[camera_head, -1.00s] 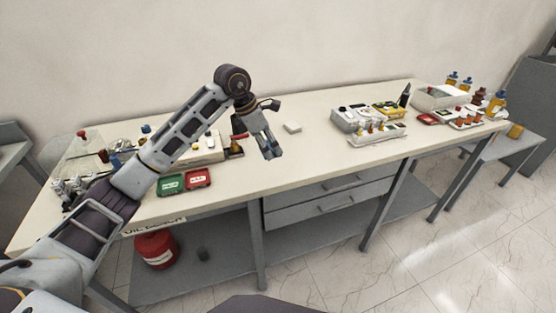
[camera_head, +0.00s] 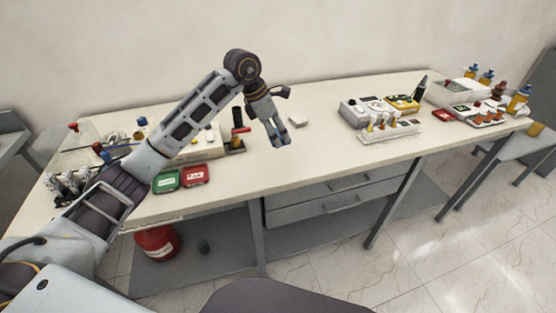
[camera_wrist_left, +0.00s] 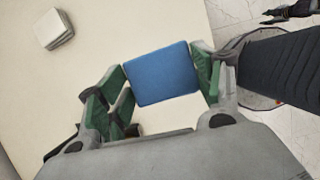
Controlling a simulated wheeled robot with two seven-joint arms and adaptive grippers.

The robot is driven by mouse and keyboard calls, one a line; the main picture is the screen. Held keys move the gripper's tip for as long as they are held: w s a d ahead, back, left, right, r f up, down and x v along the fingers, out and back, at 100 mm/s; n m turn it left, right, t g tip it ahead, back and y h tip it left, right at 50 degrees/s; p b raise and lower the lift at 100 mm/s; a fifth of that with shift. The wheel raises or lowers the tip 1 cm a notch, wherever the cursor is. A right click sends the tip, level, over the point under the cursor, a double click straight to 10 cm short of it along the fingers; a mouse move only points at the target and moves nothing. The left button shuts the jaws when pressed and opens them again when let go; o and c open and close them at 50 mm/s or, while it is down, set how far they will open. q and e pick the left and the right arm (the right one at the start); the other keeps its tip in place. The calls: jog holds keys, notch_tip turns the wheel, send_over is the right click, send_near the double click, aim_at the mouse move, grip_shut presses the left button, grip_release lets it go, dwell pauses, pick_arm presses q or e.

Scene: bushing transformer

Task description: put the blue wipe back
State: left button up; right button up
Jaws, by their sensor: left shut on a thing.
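The blue wipe (camera_wrist_left: 162,75) is a flat blue square between the green-padded fingers of my left gripper (camera_wrist_left: 160,85) in the left wrist view. The fingers are shut on its two opposite sides. In the head view my left gripper (camera_head: 277,138) hangs over the middle of the bench, and the wipe is barely visible there. A small white stack of wipes (camera_head: 298,122) lies on the bench just right of the gripper; it also shows at the upper left of the left wrist view (camera_wrist_left: 54,29).
The long cream bench (camera_head: 270,175) has free room around the gripper. A green tray (camera_head: 166,181) and a red tray (camera_head: 196,175) sit left near the front edge. A rack with small bottles (camera_head: 390,131) and a grey device (camera_head: 354,112) stand to the right. A red can (camera_head: 157,242) is below.

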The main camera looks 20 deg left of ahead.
pick_arm(q)
send_over(281, 162)
jog(key=a, duration=0.1)
jog(key=f, duration=0.5)
jog(key=shift+s+a+f, duration=0.15)
jog(key=shift+s+f, duration=0.15)
jog(key=shift+f, duration=0.2)
jog(key=shift+f, duration=0.1)
pick_arm(e)
jog(key=shift+s, duration=0.1)
pick_arm(q)
jog(key=shift+f, duration=1.75)
jog(key=shift+f, duration=0.1)
jog(key=o, duration=1)
pick_arm(e)
jog(key=shift+w, duration=0.4)
